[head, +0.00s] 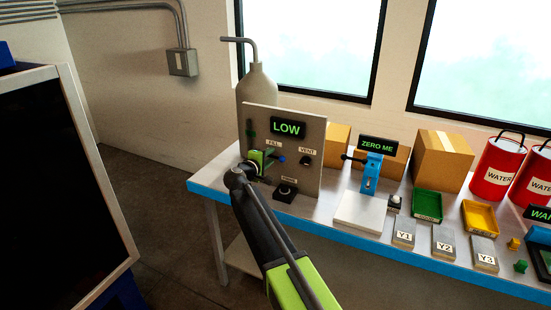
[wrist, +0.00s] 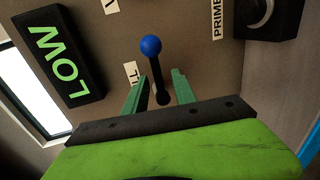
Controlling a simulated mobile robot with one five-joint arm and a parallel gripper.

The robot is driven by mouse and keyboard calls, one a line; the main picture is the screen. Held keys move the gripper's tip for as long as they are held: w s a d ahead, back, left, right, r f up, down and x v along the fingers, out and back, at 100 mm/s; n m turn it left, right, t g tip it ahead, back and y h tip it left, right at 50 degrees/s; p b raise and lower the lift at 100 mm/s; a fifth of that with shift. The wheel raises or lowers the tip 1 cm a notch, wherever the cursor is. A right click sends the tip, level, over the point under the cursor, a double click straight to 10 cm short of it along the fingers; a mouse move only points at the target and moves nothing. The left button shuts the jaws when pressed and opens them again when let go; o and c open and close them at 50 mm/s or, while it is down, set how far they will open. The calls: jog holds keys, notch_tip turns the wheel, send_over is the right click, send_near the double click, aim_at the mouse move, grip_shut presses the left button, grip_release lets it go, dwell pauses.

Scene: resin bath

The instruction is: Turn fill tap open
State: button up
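The fill tap is a black lever with a blue ball end (wrist: 151,46), below the FILL label in the head view, where the blue ball (head: 282,159) shows right of my gripper (head: 266,157). In the wrist view the two green fingers of my gripper (wrist: 160,76) are apart, one on each side of the lever's black stem, with gaps visible on both sides. The blue ball lies beyond the fingertips. The FILL label (wrist: 131,73) is partly hidden by a finger. The panel display (head: 287,128) reads LOW.
The upright grey panel (head: 313,125) also carries a VENT knob (head: 306,160) and a PRIME knob (head: 286,191). A grey tank (head: 257,85) stands behind it. To the right are a blue ZERO ME device (head: 371,172), trays, blocks, boxes and red water cans on the bench.

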jog(key=p+v, duration=0.3)
jog(key=v, duration=1.4)
jog(key=shift+a, duration=0.2)
